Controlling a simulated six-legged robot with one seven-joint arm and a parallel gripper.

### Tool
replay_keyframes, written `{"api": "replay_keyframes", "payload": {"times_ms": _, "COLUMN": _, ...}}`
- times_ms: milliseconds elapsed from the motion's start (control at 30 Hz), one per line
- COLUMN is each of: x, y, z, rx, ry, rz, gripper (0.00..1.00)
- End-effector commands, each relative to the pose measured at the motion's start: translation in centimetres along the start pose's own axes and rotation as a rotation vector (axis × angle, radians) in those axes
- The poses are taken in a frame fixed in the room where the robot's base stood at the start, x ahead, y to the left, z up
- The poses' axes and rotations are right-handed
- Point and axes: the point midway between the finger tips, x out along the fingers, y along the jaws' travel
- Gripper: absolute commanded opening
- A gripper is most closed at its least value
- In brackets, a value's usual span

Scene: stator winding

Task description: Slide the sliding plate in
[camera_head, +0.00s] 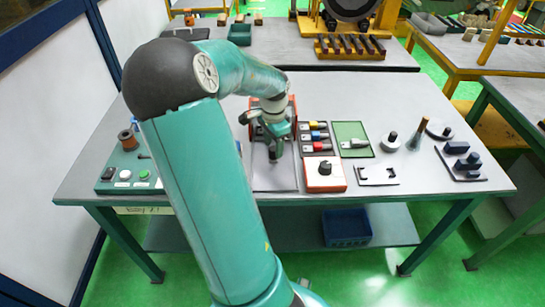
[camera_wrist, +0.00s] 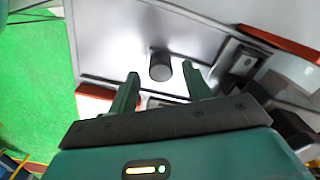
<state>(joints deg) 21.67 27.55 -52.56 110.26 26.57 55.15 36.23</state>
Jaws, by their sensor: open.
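The sliding plate (camera_head: 273,180) is a flat grey metal plate on the table in the head view. In the wrist view the plate (camera_wrist: 115,45) fills the upper middle. A short dark cylindrical knob (camera_wrist: 160,66) stands on it. The knob (camera_head: 274,156) also shows just below my gripper in the head view. My gripper (camera_head: 272,143) is over the plate, pointing down. In the wrist view my gripper (camera_wrist: 162,71) is open, with the knob between the lines of its two fingers. I cannot tell whether the fingers touch it.
An orange-red block with a round knob (camera_head: 325,174) stands right of the plate. A rack of coloured parts (camera_head: 314,137) and a green tray (camera_head: 352,138) lie further right. A green control panel (camera_head: 127,172) is at the left. A blue bin (camera_head: 347,227) sits on the lower shelf.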

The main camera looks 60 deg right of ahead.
Motion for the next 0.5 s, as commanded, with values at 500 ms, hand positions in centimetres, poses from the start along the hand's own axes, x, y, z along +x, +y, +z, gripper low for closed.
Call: {"api": "replay_keyframes", "payload": {"times_ms": 500, "x": -3.5, "y": 0.0, "z": 0.0, "rx": -0.001, "ry": 0.000, "rz": -0.001, "gripper": 0.49}}
